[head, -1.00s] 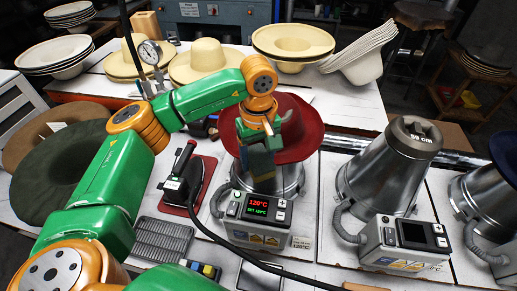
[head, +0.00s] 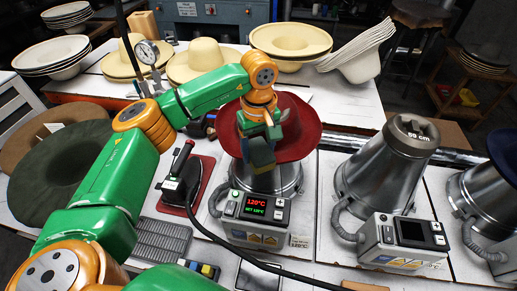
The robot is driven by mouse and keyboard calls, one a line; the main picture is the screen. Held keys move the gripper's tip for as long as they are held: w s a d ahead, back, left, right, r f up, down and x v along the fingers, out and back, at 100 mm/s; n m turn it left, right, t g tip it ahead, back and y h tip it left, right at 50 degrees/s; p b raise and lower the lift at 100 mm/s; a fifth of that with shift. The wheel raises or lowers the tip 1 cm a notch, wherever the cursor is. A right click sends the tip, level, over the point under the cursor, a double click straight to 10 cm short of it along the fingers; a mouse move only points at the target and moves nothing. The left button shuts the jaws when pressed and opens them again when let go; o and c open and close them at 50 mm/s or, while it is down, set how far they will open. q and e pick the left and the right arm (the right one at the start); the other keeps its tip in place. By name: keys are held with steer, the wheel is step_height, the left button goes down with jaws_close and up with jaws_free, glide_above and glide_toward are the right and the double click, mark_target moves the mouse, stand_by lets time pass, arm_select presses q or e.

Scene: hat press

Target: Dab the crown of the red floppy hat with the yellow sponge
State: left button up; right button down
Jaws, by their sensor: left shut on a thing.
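The red floppy hat (head: 304,127) sits on a heated metal hat stand (head: 275,180), its wide brim tilted. My left gripper (head: 260,140) is in front of the hat and hides much of its crown. It points down and is shut on a blocky sponge (head: 263,158), dark greenish with a yellow strip along its lower edge. The sponge overlaps the front of the hat in the picture; I cannot tell whether it touches. My right gripper is not in view.
An iron (head: 182,178) on a red pad stands left of the hat. A second metal cone (head: 385,165) with a control box stands right. Straw hats (head: 205,62) fill the back table. Green and brown hats (head: 62,170) lie at far left. A black cable crosses the front.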

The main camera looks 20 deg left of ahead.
arm_select(q)
steer(key=shift+w+a, duration=0.15)
steer(key=shift+w, duration=0.35)
stand_by(0.3)
steer(key=shift+s, duration=0.1)
stand_by(0.6)
steer(key=shift+s+d, duration=0.25)
steer(key=shift+s, duration=0.5)
steer(key=shift+s+r, duration=0.1)
steer(key=shift+s, duration=0.3)
step_height(320, 180, up, 2)
steer(key=shift+r+p, duration=0.25)
steer(key=shift+p, duration=0.4)
steer(key=shift+r, duration=1.25)
steer(key=shift+d, duration=0.1)
steer(key=shift+f, duration=0.15)
